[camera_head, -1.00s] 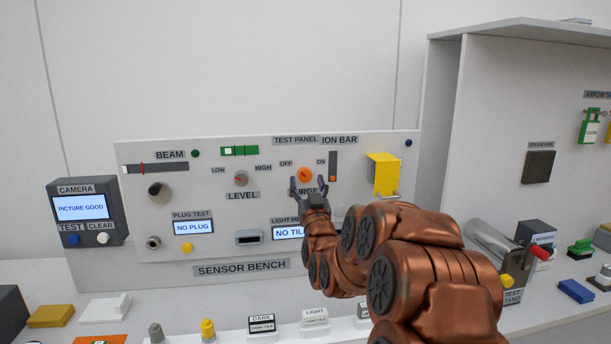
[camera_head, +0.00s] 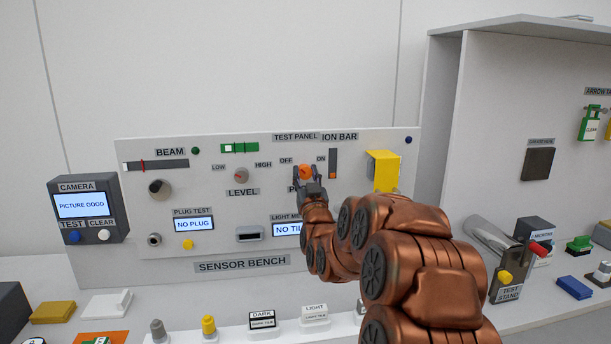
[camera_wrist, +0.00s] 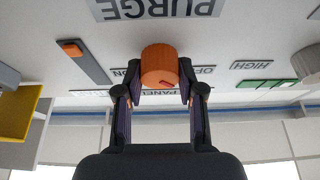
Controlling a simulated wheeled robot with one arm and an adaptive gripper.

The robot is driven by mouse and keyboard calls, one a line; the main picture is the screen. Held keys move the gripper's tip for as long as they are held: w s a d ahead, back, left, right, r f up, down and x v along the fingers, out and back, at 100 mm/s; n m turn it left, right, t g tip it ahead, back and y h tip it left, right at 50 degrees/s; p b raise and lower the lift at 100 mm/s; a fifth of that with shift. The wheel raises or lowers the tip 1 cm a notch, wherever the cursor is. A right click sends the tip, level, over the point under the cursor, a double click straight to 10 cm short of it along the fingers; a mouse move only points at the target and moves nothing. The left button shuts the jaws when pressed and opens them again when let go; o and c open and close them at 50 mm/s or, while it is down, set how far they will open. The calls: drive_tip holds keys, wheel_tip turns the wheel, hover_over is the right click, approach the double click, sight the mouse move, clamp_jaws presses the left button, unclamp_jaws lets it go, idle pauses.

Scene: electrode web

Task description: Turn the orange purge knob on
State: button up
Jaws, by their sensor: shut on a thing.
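The orange purge knob (camera_head: 305,171) is on the white test panel, between the OFF and ON labels. In the wrist view, which shows the panel upside down, the knob (camera_wrist: 160,66) sits between my two fingertips and has a red mark on its side. My gripper (camera_head: 307,180) is shut on the knob, with one finger at each side, and it also shows in the wrist view (camera_wrist: 160,92). The OFF label (camera_head: 286,161) is at the knob's upper left and the ON label (camera_head: 321,159) at its upper right. My arm hides part of the PURGE label.
The grey LEVEL knob (camera_head: 241,175) is to the left of the orange knob. A dark ion bar slot (camera_head: 333,164) and a yellow box (camera_head: 383,170) stand close on the right.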

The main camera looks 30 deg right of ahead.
drive_tip(key=shift+c, duration=1.2)
drive_tip(key=shift+m+b, duration=0.3)
drive_tip(key=m+h+b, duration=0.1)
drive_tip(key=m+g+h+b, duration=0.1)
drive_tip(key=m, duration=0.1)
drive_tip(key=shift+a+f+m+b, duration=0.1)
drive_tip(key=shift+f+m+b, duration=0.1)
drive_tip(key=shift+m+b, duration=0.15)
drive_tip(key=shift+m+g+h+b, duration=0.4)
drive_tip(key=shift+m+h+b, duration=0.15)
drive_tip(key=shift+m, duration=0.6)
drive_tip(key=m, duration=0.2)
drive_tip(key=m+g+h, duration=0.1)
drive_tip(key=shift+r+m+g+b, duration=0.2)
drive_tip(key=shift+m+g+b, duration=0.1)
drive_tip(key=shift+m+b, duration=0.1)
drive_tip(key=m+g, duration=0.1)
drive_tip(key=m, duration=0.2)
drive_tip(key=m+g, duration=0.1)
drive_tip(key=m, duration=0.2)
drive_tip(key=shift+r+m+g+h+p, duration=0.1)
drive_tip(key=shift+m+g+h+p, duration=0.2)
drive_tip(key=shift+h+p, duration=0.1)
drive_tip(key=m+g, duration=0.1)
drive_tip(key=m, duration=0.1)
drive_tip(key=m+y+p, duration=0.1)
drive_tip(key=m, duration=0.2)
drive_tip(key=shift+g, duration=0.4)
drive_tip(key=shift+m, duration=0.3)
